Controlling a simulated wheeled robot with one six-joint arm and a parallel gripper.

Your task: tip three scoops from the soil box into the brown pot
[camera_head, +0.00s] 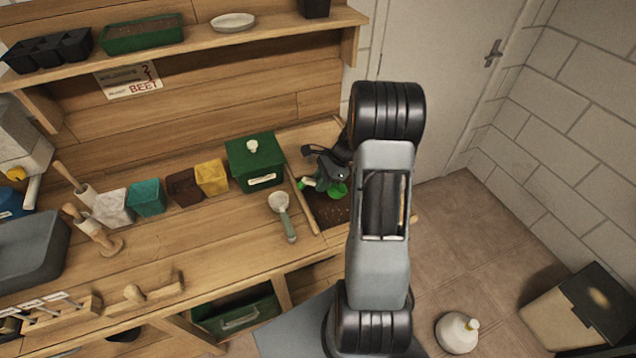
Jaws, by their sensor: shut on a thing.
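The brown pot (183,187) stands upright on the bench in a row of small pots, between the teal pot and the yellow pot. The soil box (328,212) is the sunken bay of dark soil at the right end of the bench, partly hidden by my arm. My gripper (319,182) is over the soil box, shut on a bright green scoop (337,191). The scoop's bowl is low over the soil; I cannot tell whether it touches it or holds any. The inside of the brown pot is too small to read.
A white pot (114,206), teal pot (147,197) and yellow pot (212,176) flank the brown pot. A wooden strip (303,203) edges the soil.

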